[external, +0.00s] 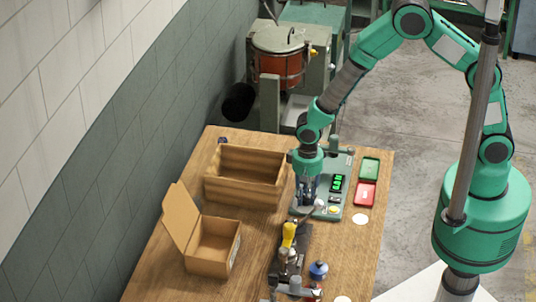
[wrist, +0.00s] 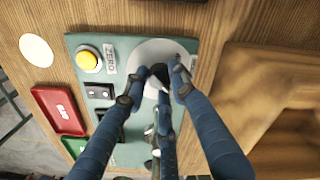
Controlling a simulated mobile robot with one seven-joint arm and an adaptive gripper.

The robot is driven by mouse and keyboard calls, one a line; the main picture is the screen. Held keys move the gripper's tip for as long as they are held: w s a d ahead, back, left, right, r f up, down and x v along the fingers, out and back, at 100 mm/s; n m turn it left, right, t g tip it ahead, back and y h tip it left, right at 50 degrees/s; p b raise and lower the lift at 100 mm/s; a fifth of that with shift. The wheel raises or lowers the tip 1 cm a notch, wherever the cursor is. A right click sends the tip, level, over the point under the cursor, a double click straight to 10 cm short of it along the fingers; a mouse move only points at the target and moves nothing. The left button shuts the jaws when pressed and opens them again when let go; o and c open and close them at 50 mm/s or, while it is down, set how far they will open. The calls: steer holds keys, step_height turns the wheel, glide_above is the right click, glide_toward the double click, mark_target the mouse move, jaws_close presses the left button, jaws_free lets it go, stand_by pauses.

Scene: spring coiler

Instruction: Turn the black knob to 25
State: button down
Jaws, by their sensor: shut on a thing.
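The black knob (wrist: 159,72) shows as a small dark piece between my fingertips in the wrist view, in front of a pale round disc (wrist: 145,54) on the teal panel (wrist: 84,48). My gripper (wrist: 154,85) has its blue fingers closed around the knob, which they partly hide. In the external view my gripper (external: 307,192) reaches down onto the left part of the panel (external: 338,160). A display with green digits (external: 337,183) sits right of the gripper; its digits are too small to read. Any scale on the knob cannot be read.
A yellow button (wrist: 87,60) labelled ZERO sits on the panel. A red tray (external: 365,194) and a green tray (external: 370,168) lie to its right. A wooden crate (external: 245,190) and an open cardboard box (external: 210,262) stand left.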

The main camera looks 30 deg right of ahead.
mark_target(306, 196)
stand_by(0.4)
steer(key=c, duration=1.4)
jaws_free()
step_height(306, 196, up, 12)
